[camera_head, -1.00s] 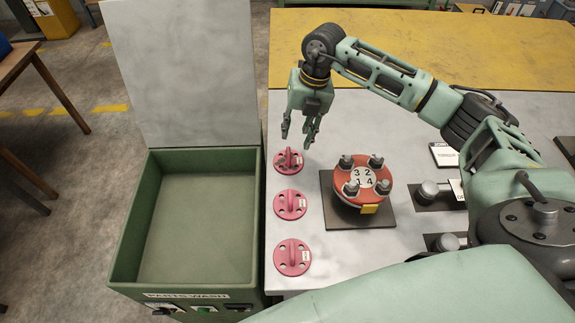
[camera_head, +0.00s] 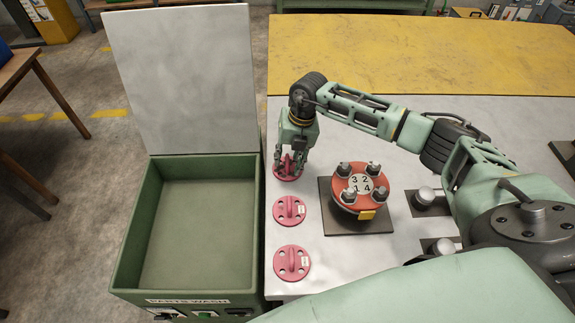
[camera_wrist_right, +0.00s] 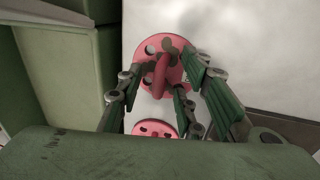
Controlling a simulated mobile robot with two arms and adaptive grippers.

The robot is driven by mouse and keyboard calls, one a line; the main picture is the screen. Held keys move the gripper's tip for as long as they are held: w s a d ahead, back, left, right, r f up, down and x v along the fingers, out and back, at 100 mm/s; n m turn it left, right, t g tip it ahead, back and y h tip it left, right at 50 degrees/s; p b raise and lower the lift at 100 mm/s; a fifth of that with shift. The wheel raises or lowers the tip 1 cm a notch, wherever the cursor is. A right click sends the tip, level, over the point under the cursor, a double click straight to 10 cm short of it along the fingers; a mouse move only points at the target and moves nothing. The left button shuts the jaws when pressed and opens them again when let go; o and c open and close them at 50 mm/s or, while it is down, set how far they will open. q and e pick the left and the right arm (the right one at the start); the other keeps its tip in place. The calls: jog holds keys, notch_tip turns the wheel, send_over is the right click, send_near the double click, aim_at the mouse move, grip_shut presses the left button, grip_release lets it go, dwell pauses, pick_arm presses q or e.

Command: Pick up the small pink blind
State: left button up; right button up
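Three pink round blinds with holes and raised handles stand in a column at the left edge of the table: a far blind (camera_head: 287,174), a middle blind (camera_head: 290,212) and a near blind (camera_head: 292,263). They look alike in size, so I cannot tell which is the small one. My right gripper (camera_head: 287,160) points down over the far blind and partly hides it. In the right wrist view its fingers are open on either side of the far blind's handle (camera_wrist_right: 161,78), with gaps visible. Another blind (camera_wrist_right: 155,130) shows below, between the fingers. My left gripper is not in view.
A red flanged spool (camera_head: 358,188) with several bolts and numbers sits on a dark plate right of the blinds. A green parts-wash bin (camera_head: 256,225), empty, with its lid (camera_head: 185,80) raised, stands directly left. Grey fittings (camera_head: 424,197) lie further right.

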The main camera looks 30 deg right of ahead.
jog(key=shift+c, duration=0.6)
grip_shut()
jog(key=shift+r, duration=0.1)
jog(key=shift+a, duration=0.1)
